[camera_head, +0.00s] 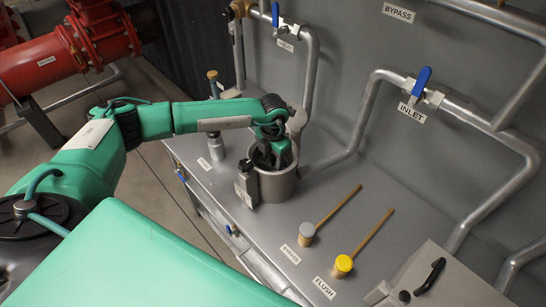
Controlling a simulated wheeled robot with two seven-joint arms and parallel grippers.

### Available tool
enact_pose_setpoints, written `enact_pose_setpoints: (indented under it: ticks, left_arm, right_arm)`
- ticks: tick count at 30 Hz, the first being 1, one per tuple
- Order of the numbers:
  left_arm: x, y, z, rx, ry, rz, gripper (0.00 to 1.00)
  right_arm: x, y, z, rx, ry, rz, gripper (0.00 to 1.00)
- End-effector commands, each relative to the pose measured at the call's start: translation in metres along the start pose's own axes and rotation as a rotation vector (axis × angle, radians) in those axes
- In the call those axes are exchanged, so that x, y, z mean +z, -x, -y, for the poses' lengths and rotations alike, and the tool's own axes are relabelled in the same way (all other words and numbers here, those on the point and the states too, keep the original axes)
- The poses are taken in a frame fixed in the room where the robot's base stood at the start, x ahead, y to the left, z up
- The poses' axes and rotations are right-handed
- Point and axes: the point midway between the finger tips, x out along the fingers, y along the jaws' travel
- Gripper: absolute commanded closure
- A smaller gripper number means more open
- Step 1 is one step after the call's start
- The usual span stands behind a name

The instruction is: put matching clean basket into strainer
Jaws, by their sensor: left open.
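The strainer (279,190) is an open-topped grey metal pot on the grey bench, near the middle of the head view. My left gripper (268,158) reaches down into its mouth from above. Its jaws are open, and the fingertips are mostly hidden by the arm and the rim. I cannot make out a basket in the strainer; the inside is dark and covered by my gripper. No clean basket can be told apart elsewhere in view. My right gripper is not in view.
A metal clamp-like block (246,188) stands against the strainer's left side. Left of it is a slim upright fitting (216,145). The blue-handled inlet valve (422,82) and pipes are behind.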

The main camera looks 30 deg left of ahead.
Motion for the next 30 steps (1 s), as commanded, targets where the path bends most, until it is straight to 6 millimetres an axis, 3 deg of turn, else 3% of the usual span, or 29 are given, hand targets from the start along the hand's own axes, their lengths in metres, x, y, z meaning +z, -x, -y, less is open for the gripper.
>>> enact_pose_setpoints:
  ticks: [2, 5, 19, 24, 30]
  left_arm:
    - [0.000, 0.004, 0.000, 0.000, 0.000, 0.000, 0.55]
    - [0.001, 0.012, 0.000, 0.000, 0.000, 0.003, 0.55]
    - [0.001, 0.105, 0.000, 0.001, -0.002, 0.004, 0.55]
    - [0.000, 0.120, 0.000, 0.001, -0.001, 0.001, 0.55]
    - [0.000, 0.123, 0.000, 0.000, 0.000, 0.000, 0.55]
  right_arm:
    - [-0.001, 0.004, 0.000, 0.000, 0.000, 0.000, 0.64]
    - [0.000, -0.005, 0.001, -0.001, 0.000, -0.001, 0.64]
    - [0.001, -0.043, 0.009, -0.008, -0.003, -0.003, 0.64]
    - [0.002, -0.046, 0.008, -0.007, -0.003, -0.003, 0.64]
    - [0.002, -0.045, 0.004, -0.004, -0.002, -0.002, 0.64]
